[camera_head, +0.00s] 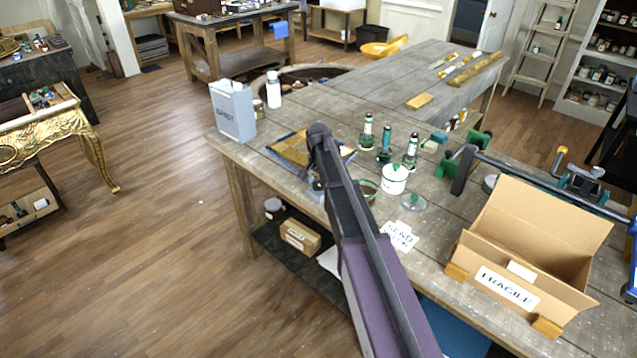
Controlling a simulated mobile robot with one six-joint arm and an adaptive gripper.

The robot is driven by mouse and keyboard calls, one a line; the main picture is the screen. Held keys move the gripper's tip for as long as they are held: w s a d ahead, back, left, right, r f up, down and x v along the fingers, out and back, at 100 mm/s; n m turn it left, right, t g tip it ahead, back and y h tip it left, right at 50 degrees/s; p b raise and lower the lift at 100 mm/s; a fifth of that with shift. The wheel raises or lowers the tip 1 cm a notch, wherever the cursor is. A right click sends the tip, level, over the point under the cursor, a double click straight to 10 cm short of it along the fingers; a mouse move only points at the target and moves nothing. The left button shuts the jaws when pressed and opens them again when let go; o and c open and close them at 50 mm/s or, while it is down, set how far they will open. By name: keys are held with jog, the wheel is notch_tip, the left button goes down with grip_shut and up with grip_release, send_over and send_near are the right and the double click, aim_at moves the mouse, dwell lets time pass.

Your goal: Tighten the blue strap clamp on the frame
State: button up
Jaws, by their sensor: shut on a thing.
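The frame (288,150) is a flat golden-brown piece lying on the grey wooden workbench, left of the middle of the view. Blue of the strap clamp (346,152) shows along its edge. My dark arm reaches up from the bottom and covers the frame's right part. My gripper (315,178) points down at the frame's near right side, close to a small grey-blue block. It is shut on the strap clamp, but its fingertips are small, dark and partly hidden, so the exact grip is unclear.
Several small green-labelled bottles, a white pot (394,180) and a glass lid (411,203) stand right of my arm. An open cardboard box (530,255) and a long bar clamp (545,182) occupy the right.

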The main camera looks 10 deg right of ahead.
jog(key=m, duration=0.5)
jog(key=shift+m, duration=0.3)
dwell(0.4)
jog(key=o, duration=1.1)
jog(key=shift+o, duration=0.2)
